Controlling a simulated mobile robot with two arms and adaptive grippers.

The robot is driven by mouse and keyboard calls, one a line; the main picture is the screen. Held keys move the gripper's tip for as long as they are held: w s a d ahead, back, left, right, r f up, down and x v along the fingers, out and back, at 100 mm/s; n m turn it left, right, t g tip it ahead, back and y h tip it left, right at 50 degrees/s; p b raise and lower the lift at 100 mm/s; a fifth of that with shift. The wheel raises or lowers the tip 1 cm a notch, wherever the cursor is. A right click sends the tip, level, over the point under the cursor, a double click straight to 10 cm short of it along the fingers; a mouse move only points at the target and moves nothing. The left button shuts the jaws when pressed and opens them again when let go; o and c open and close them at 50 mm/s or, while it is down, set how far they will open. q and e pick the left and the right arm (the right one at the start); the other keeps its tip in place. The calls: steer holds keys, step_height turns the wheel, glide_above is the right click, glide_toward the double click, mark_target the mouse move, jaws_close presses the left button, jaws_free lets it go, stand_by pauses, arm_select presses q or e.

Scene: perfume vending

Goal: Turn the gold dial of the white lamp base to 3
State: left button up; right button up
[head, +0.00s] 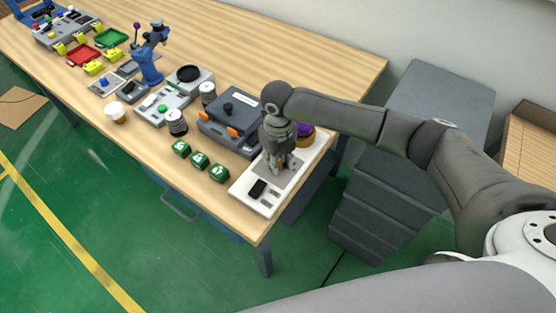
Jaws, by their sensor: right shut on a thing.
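The white lamp base (244,193) lies at the near right end of the wooden table. It has a grey panel and a black switch (258,188) near its front end. My right gripper (281,171) points down over the panel, with its fingers shut at the gold dial's place. The fingers hide the dial, so its number and pointer cannot be read. A purple and gold round part (304,134) shows behind the gripper at the far end of the base. My left gripper is not in view.
A dark grey box with orange latches (230,122) stands close left of the base. Several green blocks (200,160) lie near the front edge. Grey drawers (390,190) stand right of the table. More devices fill the table's far left.

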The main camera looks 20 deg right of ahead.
steer(key=shift+m, duration=0.3)
steer(key=o, duration=1.1)
steer(key=shift+c, duration=0.2)
steer(key=shift+r, duration=0.1)
step_height(320, 180, up, 12)
